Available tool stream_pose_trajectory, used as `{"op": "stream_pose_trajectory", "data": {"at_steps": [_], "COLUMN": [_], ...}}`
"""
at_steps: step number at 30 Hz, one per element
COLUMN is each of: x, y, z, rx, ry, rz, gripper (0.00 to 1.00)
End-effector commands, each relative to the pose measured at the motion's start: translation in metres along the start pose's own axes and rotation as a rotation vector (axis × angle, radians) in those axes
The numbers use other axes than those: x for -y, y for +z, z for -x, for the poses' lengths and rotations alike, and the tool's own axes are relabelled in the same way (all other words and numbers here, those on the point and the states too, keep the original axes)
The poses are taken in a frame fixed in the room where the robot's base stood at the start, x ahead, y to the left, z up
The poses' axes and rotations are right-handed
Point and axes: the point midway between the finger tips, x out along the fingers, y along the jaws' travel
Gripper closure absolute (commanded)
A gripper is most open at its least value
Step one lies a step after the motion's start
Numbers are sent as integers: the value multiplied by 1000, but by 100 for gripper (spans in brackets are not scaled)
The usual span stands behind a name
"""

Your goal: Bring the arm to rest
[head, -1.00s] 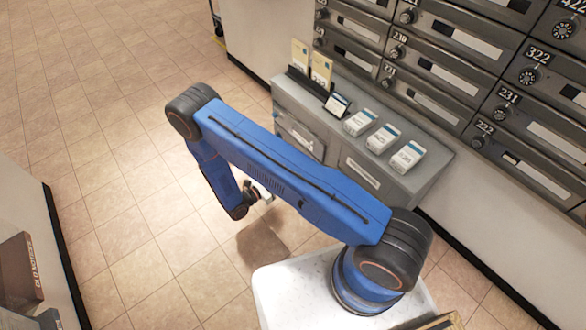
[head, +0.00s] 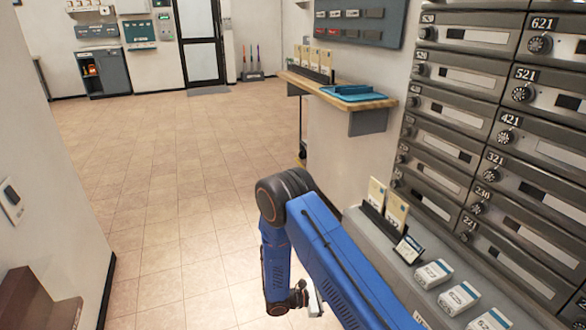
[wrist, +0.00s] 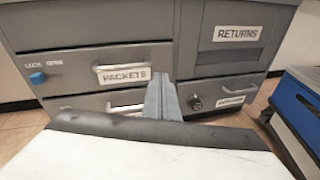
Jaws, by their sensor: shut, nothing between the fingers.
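My gripper (head: 308,300) hangs below the bent blue arm at the bottom of the head view, small and partly hidden by the arm. In the wrist view the two grey fingers of my gripper (wrist: 163,98) are together and empty. They point toward a grey cabinet (wrist: 190,45). The drawer labelled PACKETS (wrist: 80,72) appears closed, with a blue slider knob (wrist: 38,77) at its left. Whether the fingers touch the cabinet is hard to tell; no contact shows.
Mailboxes (head: 490,150) line the right wall above a grey ledge holding several small white boxes (head: 458,298). A wooden shelf (head: 335,95) with a blue tray (head: 353,93) juts out farther back. Tiled floor (head: 170,190) is clear toward the door (head: 198,42).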

Motion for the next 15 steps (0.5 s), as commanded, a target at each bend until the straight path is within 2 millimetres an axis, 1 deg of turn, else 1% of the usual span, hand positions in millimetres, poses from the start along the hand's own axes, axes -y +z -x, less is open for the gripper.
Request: {"op": "stream_pose_trajectory", "data": {"at_steps": [1,3,8,15], "x": [-3,-4,-3,4], "y": [16,35,77,137], "z": [-2,-5,-11,-20], "rx": [-16,-39,-91,-176], "ry": [-28,-69,-160,-291], "rz": [-26,-57,-130,-242], "gripper": [100,100,100,100]}}
